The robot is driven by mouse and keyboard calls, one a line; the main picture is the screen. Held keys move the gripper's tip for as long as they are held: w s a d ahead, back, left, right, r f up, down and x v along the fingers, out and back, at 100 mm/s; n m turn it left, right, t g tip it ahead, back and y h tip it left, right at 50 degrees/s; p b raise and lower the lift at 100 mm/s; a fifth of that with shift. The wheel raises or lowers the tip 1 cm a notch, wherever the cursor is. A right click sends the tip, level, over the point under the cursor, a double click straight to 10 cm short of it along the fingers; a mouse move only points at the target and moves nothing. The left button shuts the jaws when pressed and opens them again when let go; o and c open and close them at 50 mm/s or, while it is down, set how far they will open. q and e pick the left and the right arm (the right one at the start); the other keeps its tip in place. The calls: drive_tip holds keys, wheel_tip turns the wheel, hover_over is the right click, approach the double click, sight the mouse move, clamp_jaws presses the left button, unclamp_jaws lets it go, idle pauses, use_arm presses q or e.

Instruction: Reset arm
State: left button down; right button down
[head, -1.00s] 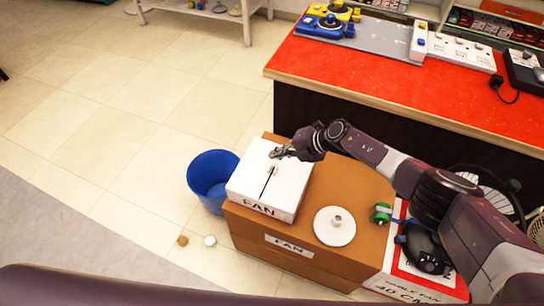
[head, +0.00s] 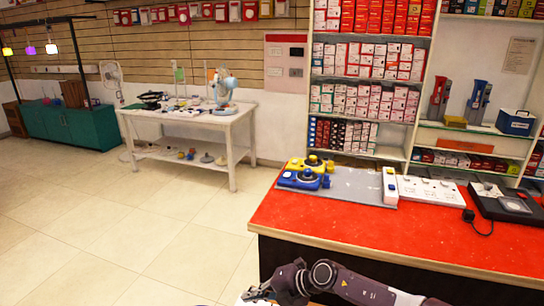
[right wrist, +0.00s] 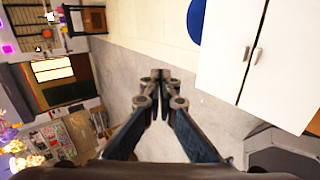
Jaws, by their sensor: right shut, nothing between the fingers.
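My right gripper (head: 258,294) shows at the bottom edge of the head view, with my right arm reaching in from the lower right. In the right wrist view the fingers of my right gripper (right wrist: 160,78) are closed together with nothing between them. They stand over grey and pale floor, apart from any object. My left gripper is in neither view.
A red-topped counter (head: 340,228) fills the right of the head view, just beyond my right arm. A white table (head: 215,122) with goods stands at the back. Open tiled floor (head: 110,225) lies on the left.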

drive_tip(key=s+a+r+m+t+y, duration=0.2)
drive_tip(key=s+a+r+m+y, duration=0.15)
drive_tip(key=a+r, duration=0.35)
wheel_tip(320, 180, up, 6)
drive_tip(key=m+t, duration=0.8)
drive_tip(key=d+f+m+t+h, duration=0.2)
drive_tip(key=d+m+h, duration=0.6)
drive_tip(key=d+m, duration=0.3)
drive_tip(key=s+d+f+m+g+h, duration=0.2)
drive_tip(key=s+d+f, duration=0.2)
drive_tip(key=d, duration=0.3)
drive_tip(key=s+d+f+m+g+h, duration=0.2)
drive_tip(key=s+d+f+m+h, duration=0.15)
drive_tip(key=s+d, duration=0.2)
drive_tip(key=s+d+f+m+g, duration=0.1)
drive_tip(key=s+d+f+g, duration=0.15)
drive_tip(key=s, duration=0.45)
drive_tip(key=s+d+f+g, duration=0.2)
drive_tip(key=s+d+g, duration=0.15)
drive_tip(key=s, duration=0.45)
drive_tip(key=s+d+f+m+g, duration=0.1)
drive_tip(key=s+d+f+g, duration=0.1)
drive_tip(key=s+d, duration=0.35)
wheel_tip(320, 180, down, 25)
drive_tip(key=s+a, duration=0.1)
drive_tip(key=s, duration=0.2)
drive_tip(key=s+d+f+g, duration=0.2)
drive_tip(key=s+f, duration=1.5)
drive_tip(key=shift+s+d+f, duration=0.25)
drive_tip(key=shift+d, duration=0.15)
